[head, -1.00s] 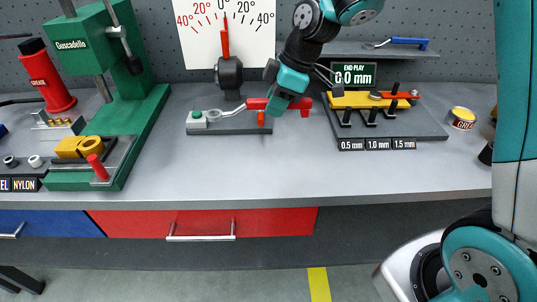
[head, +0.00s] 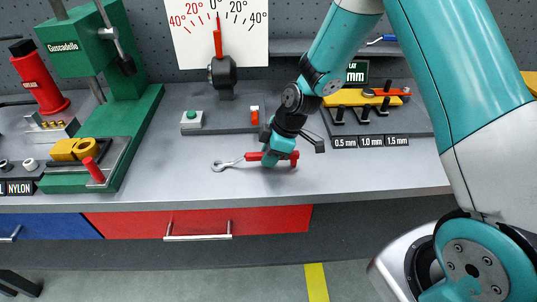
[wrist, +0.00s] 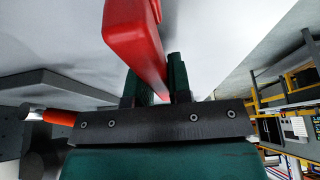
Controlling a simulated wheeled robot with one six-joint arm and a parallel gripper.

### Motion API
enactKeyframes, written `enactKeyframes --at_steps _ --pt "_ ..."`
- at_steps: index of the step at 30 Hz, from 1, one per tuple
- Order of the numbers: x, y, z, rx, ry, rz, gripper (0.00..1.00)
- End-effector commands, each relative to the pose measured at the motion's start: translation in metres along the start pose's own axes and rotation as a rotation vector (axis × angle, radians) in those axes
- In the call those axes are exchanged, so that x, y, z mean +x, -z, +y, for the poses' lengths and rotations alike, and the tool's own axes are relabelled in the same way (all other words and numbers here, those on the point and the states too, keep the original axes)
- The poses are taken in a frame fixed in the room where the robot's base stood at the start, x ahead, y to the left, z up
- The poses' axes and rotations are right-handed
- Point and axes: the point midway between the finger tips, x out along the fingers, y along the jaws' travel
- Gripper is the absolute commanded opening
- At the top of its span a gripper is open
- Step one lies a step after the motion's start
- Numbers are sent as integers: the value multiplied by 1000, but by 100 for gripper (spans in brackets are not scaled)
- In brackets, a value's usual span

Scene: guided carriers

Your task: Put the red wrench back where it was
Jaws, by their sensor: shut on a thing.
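The red wrench (head: 252,156) has a red handle and a silver ring end. In the head view it lies level, its ring end to the left, over the front part of the bench. My gripper (head: 279,158) is shut on its handle; whether the wrench touches the bench is hard to tell. In the wrist view the red handle (wrist: 137,40) runs between the green fingers of my gripper (wrist: 158,88).
A blue-handled wrench (head: 383,38) lies on the back shelf, partly hidden by my arm. A yellow block fixture (head: 350,97) with black clamps stands at the right. A green press (head: 135,110) stands at the left. The bench front is clear.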

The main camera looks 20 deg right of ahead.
Motion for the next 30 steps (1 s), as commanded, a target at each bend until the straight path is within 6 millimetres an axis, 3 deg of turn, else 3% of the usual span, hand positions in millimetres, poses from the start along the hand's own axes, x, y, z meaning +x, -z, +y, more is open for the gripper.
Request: enactKeyframes --at_steps 6,7,10,21,30 --pt "3 -1 0 0 0 0 0" --pt "3 -1 0 0 0 0 24" --pt "2 -1 0 0 0 0 44" --pt "-5 1 1 0 -3 1 44" --pt "-65 0 1 0 -8 1 44"
